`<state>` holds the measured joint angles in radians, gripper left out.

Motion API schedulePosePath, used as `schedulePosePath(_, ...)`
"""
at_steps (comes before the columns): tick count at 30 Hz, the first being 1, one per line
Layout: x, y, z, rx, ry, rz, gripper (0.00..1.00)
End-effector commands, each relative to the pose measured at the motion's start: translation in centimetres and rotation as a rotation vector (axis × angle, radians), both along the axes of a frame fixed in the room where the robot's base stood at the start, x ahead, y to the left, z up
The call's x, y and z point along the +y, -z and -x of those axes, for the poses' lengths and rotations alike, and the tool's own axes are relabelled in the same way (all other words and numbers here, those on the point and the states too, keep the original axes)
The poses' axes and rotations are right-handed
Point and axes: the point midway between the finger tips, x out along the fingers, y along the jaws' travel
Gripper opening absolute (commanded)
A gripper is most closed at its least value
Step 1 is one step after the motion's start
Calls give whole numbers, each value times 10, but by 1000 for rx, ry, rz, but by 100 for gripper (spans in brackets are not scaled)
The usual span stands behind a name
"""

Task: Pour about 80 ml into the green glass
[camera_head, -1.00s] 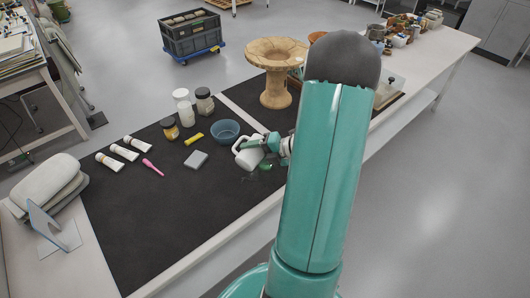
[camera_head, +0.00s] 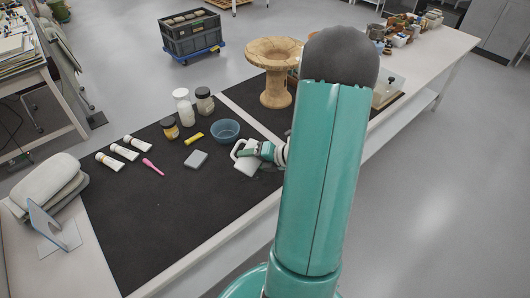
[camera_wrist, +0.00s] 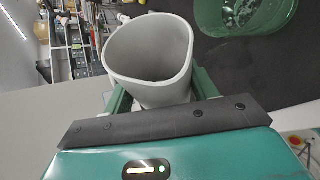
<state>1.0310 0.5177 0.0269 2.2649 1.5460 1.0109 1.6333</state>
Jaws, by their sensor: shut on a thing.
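My gripper (camera_head: 265,151) is shut on a white jug (camera_head: 247,166) and holds it at the front right of the dark mat. In the wrist view the jug (camera_wrist: 149,52) sits between the green fingers, its wide mouth facing the camera; I see grey inner wall and no clear liquid surface. The jug looks tilted in the head view. The green glass (camera_wrist: 235,22) stands at the upper right of the wrist view, close beside the jug and cut off by the frame edge. Pale specks show inside it; its fill level is unclear. In the head view the glass is hidden behind jug and gripper.
A blue bowl (camera_head: 225,131) stands just behind the jug. A wooden stand (camera_head: 275,90) rises behind. The front left of the mat (camera_head: 150,225) is clear.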

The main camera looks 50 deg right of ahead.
Motion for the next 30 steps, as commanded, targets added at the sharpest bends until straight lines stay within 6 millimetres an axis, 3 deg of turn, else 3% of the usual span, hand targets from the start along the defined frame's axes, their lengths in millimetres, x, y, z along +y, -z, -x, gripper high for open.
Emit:
schedulePosePath(6, 0, 9, 0, -20, 1, 131, 28)
schedulePosePath(12, -1, 5, 0, -38, 1, 232, 28)
schedulePosePath(30, -1, 5, 0, -41, 1, 246, 28)
